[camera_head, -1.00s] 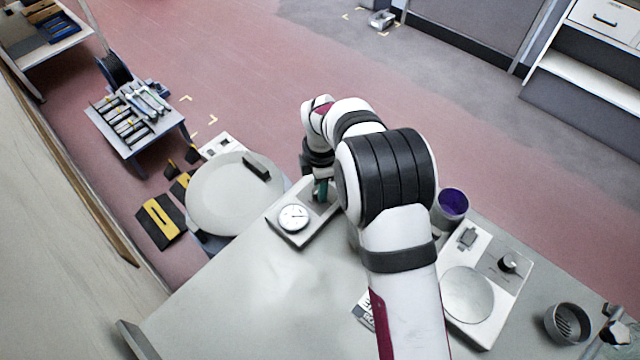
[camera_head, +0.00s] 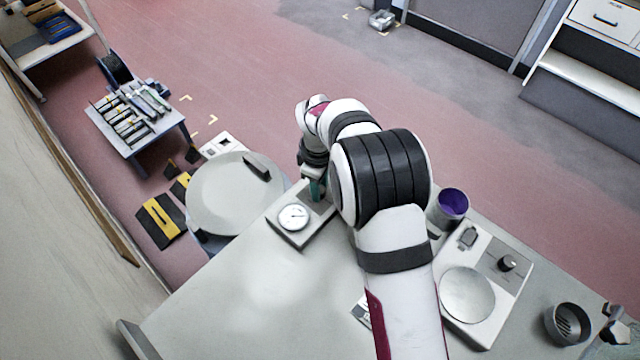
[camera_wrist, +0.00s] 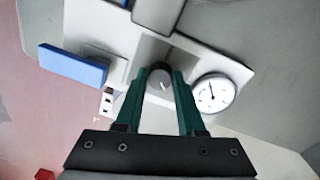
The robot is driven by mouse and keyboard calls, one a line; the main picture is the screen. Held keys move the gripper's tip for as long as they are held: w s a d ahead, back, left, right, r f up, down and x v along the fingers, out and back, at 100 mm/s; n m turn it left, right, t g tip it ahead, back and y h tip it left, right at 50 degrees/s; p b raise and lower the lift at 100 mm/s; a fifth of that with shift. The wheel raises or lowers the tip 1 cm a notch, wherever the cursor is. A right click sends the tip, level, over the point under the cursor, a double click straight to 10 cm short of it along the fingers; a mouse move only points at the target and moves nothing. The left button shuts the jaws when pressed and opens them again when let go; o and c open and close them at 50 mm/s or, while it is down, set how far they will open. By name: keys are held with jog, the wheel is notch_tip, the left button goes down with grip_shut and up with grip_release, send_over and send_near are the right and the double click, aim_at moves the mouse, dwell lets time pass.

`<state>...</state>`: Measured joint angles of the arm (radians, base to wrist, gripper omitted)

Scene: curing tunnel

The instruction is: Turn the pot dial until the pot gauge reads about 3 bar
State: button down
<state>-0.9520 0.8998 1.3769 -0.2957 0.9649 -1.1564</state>
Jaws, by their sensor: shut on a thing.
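The pot gauge (camera_head: 293,217) is a round white dial face on a pale panel (camera_head: 297,240) at the table's far left corner. It also shows in the wrist view (camera_wrist: 213,93), with a dark needle; I cannot read its value. The pot dial (camera_wrist: 160,82) is a small grey knob with a light mark, left of the gauge in the wrist view. My gripper (camera_wrist: 161,88), with green fingers, is shut on the dial, one finger on each side. In the head view my gripper (camera_head: 316,188) stands over the panel and hides the dial.
A large round pale lid (camera_head: 230,205) stands left of the panel. A purple-filled cup (camera_head: 452,204), a scale-like unit with a round plate (camera_head: 467,294) and a metal cup (camera_head: 567,324) are on the right. The table's middle left is clear. A blue block (camera_wrist: 72,64) is beside the panel.

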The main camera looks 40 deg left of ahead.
jog(key=m, duration=1.1)
jog(key=shift+s+a+h, duration=0.1)
jog(key=shift+h, duration=0.2)
jog(key=m, duration=0.3)
jog(key=shift+m, duration=0.3)
jog(key=m, duration=0.3)
jog(key=shift+a+m, duration=0.1)
jog(key=shift+m, duration=0.2)
jog(key=m, duration=0.3)
jog(key=shift+m+g, duration=0.3)
jog(key=shift+m, duration=0.1)
jog(key=m, duration=0.5)
jog(key=shift+m, duration=0.7)
